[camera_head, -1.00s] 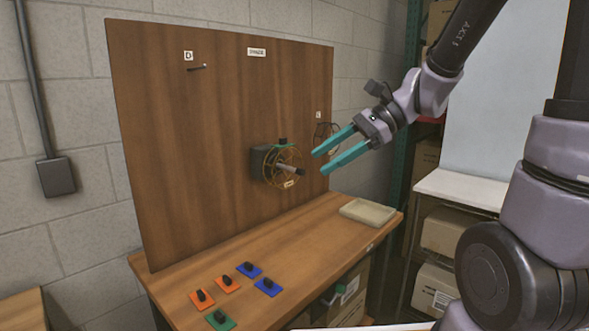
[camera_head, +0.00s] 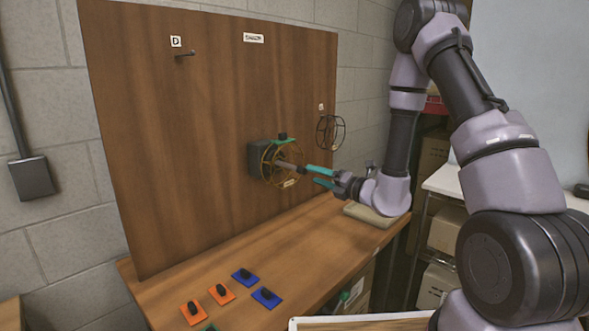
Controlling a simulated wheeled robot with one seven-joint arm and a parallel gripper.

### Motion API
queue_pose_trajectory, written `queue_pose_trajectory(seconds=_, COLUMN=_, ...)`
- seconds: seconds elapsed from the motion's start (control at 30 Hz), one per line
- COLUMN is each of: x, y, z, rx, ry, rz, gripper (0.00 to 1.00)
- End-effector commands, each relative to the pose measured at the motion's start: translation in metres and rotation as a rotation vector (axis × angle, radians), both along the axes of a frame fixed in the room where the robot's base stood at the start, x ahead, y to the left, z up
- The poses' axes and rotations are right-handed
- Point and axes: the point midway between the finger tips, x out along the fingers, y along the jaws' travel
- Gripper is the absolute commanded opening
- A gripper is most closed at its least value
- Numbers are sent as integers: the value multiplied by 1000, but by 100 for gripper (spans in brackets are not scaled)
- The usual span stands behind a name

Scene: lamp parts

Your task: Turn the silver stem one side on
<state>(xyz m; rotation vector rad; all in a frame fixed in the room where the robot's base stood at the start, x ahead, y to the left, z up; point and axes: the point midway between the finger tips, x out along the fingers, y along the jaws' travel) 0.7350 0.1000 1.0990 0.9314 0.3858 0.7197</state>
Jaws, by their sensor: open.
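The silver stem (camera_head: 290,165) juts out from the middle of a yellow wire cage (camera_head: 266,175) on a dark grey box (camera_head: 255,158) fixed to the upright wooden board. It points out to the right and slightly down. My gripper (camera_head: 311,175) is open, with its two teal fingers pointing left at the stem's outer end. The upper finger's tip overlaps or nearly meets the stem end in the picture. I cannot tell whether they touch. No object shows between the fingers.
A black wire cage (camera_head: 330,131) hangs on the board behind my gripper. A peg (camera_head: 185,54) sits under a "D" label at the upper left. Blue tiles (camera_head: 266,297) and orange tiles (camera_head: 221,293) with dark knobs lie on the bench (camera_head: 320,240). A beige tray (camera_head: 370,215) lies below my wrist.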

Motion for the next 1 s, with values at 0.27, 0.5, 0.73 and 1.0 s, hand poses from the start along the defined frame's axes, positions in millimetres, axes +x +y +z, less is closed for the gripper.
queue_pose_trajectory(seconds=0.27, x=36, y=39, z=1, rx=0, ry=-4, rz=5, gripper=62)
queue_pose_trajectory(seconds=0.5, x=60, y=62, z=1, rx=-1, ry=-3, rz=5, gripper=62)
queue_pose_trajectory(seconds=0.73, x=67, y=69, z=1, rx=0, ry=-1, rz=4, gripper=62)
queue_pose_trajectory(seconds=1.0, x=67, y=69, z=1, rx=-1, ry=-1, rz=4, gripper=31)
